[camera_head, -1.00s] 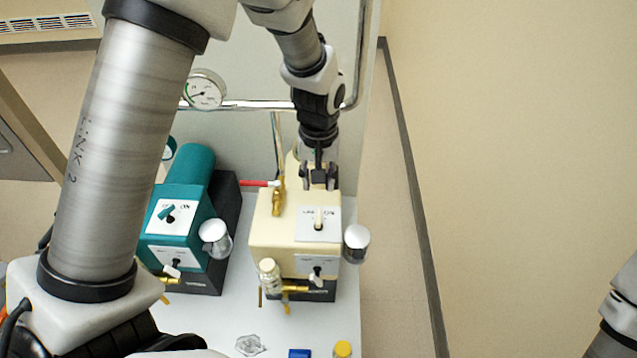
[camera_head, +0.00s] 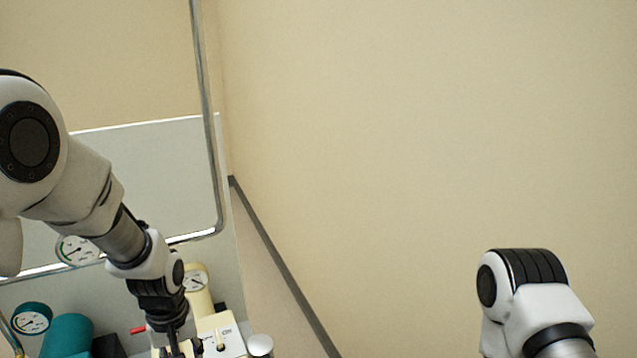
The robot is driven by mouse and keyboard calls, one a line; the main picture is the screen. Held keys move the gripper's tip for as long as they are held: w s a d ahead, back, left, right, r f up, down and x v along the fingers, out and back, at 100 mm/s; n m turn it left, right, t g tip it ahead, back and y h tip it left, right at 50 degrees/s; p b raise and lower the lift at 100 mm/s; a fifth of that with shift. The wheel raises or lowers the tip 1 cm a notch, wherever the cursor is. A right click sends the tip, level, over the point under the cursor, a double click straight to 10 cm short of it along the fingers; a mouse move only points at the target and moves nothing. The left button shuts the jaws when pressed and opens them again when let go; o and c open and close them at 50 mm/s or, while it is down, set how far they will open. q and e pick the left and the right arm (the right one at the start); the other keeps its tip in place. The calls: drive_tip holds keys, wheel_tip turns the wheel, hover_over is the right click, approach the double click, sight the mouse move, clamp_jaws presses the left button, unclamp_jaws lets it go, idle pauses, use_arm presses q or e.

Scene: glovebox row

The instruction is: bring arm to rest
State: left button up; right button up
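My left gripper (camera_head: 180,347) points down at the lower left, over the cream pump (camera_head: 198,300). Its fingers are dark and partly cut off by the bottom edge. They look spread apart, with no object seen between them. The cream pump shows a white switch plate (camera_head: 222,339) just right of the gripper. My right arm (camera_head: 535,300) shows at the lower right as a bent joint. Its gripper is outside the picture.
A teal pump (camera_head: 68,338) with a gauge (camera_head: 31,319) stands at the lower left. A silver-capped jar (camera_head: 260,345) is right of the cream pump. A metal pipe frame (camera_head: 212,130) rises behind. The beige wall at right is bare.

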use_arm(q)
drive_tip(key=s+f+m+g+b, duration=0.1)
drive_tip(key=s+f+b, duration=0.3)
drive_tip(key=s+f, duration=0.9)
drive_tip(key=s+a+f+m+g+b, duration=0.1)
drive_tip(key=s+f+b, duration=0.4)
drive_tip(key=s+f, duration=0.8)
wheel_tip(320, 180, down, 7)
drive_tip(key=shift+s+r+m+g, duration=0.1)
drive_tip(key=shift+s+m+g, duration=0.3)
drive_tip(key=shift+m+g, duration=0.15)
drive_tip(key=shift+o, duration=0.7)
drive_tip(key=w+t, duration=0.1)
drive_tip(key=w+m+t, duration=0.1)
drive_tip(key=w, duration=0.1)
drive_tip(key=shift+r+t, duration=0.2)
drive_tip(key=shift+t, duration=0.05)
drive_tip(key=o, duration=0.6)
drive_tip(key=shift+w+m+t, duration=0.25)
drive_tip(key=shift+w+t, duration=0.15)
drive_tip(key=shift+w, duration=0.2)
drive_tip(key=shift+f, duration=0.1)
use_arm(e)
wheel_tip(320, 180, down, 9)
drive_tip(key=shift+w, duration=0.25)
